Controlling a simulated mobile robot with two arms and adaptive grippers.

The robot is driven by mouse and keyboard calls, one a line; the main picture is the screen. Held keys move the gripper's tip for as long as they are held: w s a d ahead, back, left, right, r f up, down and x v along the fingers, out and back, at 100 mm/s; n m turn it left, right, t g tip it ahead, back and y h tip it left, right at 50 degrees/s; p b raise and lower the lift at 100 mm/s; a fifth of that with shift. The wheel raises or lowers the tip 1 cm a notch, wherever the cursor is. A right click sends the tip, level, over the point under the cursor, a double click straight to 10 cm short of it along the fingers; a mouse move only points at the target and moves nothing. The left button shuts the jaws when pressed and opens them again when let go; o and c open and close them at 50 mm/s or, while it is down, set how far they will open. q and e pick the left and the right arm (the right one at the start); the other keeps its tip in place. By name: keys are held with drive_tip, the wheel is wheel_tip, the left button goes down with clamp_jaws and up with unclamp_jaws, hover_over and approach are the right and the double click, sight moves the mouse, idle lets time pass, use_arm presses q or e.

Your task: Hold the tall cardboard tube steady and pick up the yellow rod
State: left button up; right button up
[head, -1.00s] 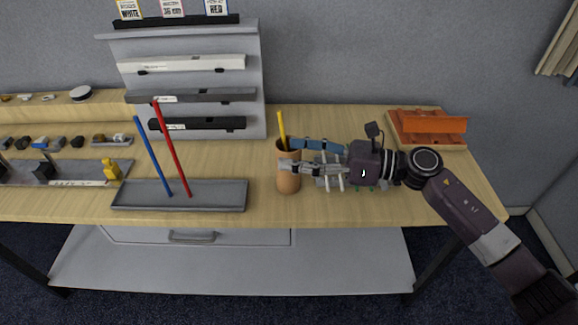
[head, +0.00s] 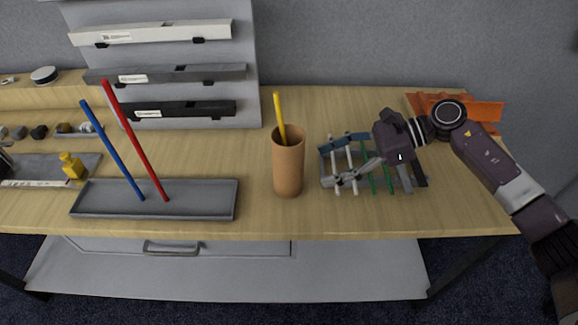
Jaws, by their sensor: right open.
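The tall cardboard tube (head: 288,170) stands upright near the middle of the table in the head view. The yellow rod (head: 279,112) stands in it, leaning slightly, with its upper part showing above the rim and its lower part hidden inside. My right gripper (head: 330,163) is to the right of the tube, open and empty, its fingers pointing left towards it. A gap shows between the fingertips and the tube. My left gripper is not in view.
A rack with white and green rods (head: 374,182) lies under my right gripper. A grey tray (head: 100,203) with a blue rod (head: 112,150) and a red rod (head: 134,140) is at left. An orange tray (head: 488,110) sits at the back right. The table front near the tube is clear.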

sight(300, 175)
drive_tip(key=shift+a+f, duration=0.1)
drive_tip(key=shift+a, duration=0.3)
drive_tip(key=p+x, duration=0.1)
drive_tip(key=x, duration=0.3)
drive_tip(key=shift+s+a+f, duration=0.1)
drive_tip(key=shift+s+a, duration=0.05)
drive_tip(key=shift+a, duration=0.2)
drive_tip(key=shift+b+x, duration=0.95)
drive_tip(key=shift+x, duration=0.25)
drive_tip(key=shift+b+x, duration=0.45)
drive_tip(key=shift+x, duration=0.4)
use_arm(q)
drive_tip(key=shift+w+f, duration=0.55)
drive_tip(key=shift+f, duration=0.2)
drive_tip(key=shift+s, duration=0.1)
